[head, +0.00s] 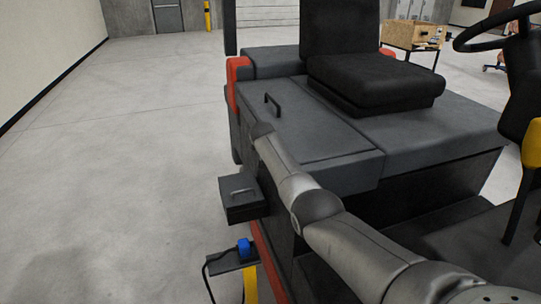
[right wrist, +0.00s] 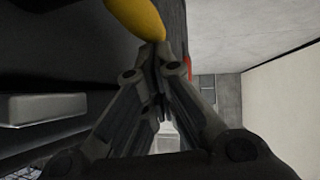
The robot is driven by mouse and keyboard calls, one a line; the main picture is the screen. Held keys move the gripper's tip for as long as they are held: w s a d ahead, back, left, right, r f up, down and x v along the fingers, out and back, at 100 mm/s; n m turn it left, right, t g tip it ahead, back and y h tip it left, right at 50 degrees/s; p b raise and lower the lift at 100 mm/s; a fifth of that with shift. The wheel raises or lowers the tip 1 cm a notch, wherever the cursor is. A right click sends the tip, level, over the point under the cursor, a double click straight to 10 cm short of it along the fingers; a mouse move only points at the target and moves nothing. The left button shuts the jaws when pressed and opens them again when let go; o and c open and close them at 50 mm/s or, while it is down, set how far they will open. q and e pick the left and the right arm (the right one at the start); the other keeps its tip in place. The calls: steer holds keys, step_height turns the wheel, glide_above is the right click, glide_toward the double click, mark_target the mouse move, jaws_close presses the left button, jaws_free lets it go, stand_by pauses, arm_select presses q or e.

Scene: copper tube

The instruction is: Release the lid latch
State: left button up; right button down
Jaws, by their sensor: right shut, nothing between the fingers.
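The lid (head: 310,125) is the dark grey cover on the vehicle's side, lying closed with a black handle (head: 272,103) on top. My right arm reaches across it in the head view, and its gripper is hidden there. In the right wrist view my right gripper (right wrist: 158,58) is shut, with nothing between its fingers. A rounded yellow part (right wrist: 135,17) is right at the fingertips; I cannot tell whether they touch. It may be the latch, but no latch is clearly identifiable. My left gripper is in neither view.
A black seat (head: 375,80) stands behind the lid, with a steering wheel (head: 505,30) at the right. A small dark box (head: 241,208) with a handle and a blue connector (head: 244,248) stick out at the vehicle's left side. The floor (head: 120,150) to the left is clear.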

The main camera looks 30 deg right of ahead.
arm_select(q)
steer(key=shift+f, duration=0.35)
arm_select(e)
steer(key=shift+s+a+f, duration=0.1)
steer(key=shift+s+f, duration=0.1)
steer(key=shift+f, duration=0.6)
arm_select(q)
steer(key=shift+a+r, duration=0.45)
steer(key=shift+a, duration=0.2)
arm_select(e)
step_height(320, 180, up, 15)
steer(key=w+a, duration=0.1)
steer(key=a, duration=0.1)
steer(key=shift+a+r, duration=0.2)
steer(key=shift+a, duration=0.05)
steer(key=shift+w+d+f, duration=0.1)
